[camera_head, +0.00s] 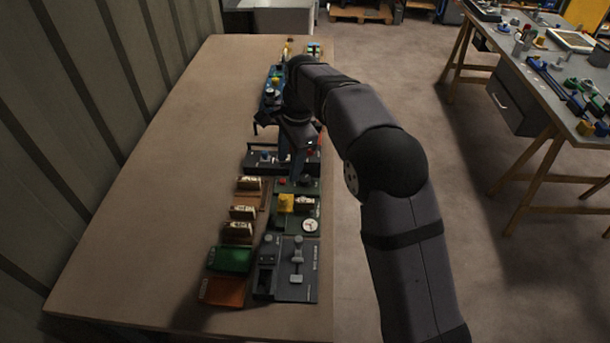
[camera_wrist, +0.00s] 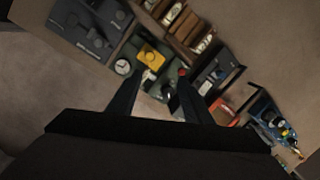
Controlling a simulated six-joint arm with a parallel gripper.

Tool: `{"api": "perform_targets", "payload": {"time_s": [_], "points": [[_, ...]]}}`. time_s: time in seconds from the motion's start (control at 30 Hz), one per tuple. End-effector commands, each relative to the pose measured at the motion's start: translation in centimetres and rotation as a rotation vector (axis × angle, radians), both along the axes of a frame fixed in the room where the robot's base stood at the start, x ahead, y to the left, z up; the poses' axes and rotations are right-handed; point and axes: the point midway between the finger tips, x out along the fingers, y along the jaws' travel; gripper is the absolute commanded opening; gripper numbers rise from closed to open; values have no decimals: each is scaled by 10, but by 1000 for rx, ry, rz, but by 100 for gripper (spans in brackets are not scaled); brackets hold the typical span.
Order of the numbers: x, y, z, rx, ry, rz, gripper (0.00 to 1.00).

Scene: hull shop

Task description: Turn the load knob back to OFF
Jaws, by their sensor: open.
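A dark green panel (camera_head: 283,217) near the table's right edge carries a white round gauge (camera_head: 310,225), a yellow block (camera_head: 286,203), a red button (camera_head: 282,181) and a small dark knob (camera_head: 305,181). This dark knob may be the load knob; its lettering and pointer are too small to read. In the wrist view the knob (camera_wrist: 169,88) shows between the fingers, beside the red button (camera_wrist: 182,72). My gripper (camera_head: 291,165) is open and points down over the far end of the panel. In the wrist view its fingers (camera_wrist: 158,80) are apart; contact with the knob cannot be told.
A grey lever panel (camera_head: 298,270) and green and orange blocks (camera_head: 230,259) lie nearer. Brown holders with pale labels (camera_head: 242,213) stand left. A dark bar-handled unit (camera_head: 262,158) and a blue device (camera_head: 270,98) lie beyond. The table's left side (camera_head: 150,190) is clear.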

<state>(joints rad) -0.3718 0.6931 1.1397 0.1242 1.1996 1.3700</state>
Motion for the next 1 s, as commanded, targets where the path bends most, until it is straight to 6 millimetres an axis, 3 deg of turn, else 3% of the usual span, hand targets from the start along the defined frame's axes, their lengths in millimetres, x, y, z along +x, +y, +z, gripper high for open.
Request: {"api": "perform_targets", "payload": {"time_s": [0.17, 0.27, 0.4, 0.6, 1.0], "points": [[-3, -42, -61, -171, -116, 395, 46], [8, -50, -77, -237, -198, 631, 46], [36, -45, -71, -301, -333, 883, 46], [49, -38, -66, -342, -405, 1069, 46], [51, -38, -73, -349, -402, 1113, 46]]}}
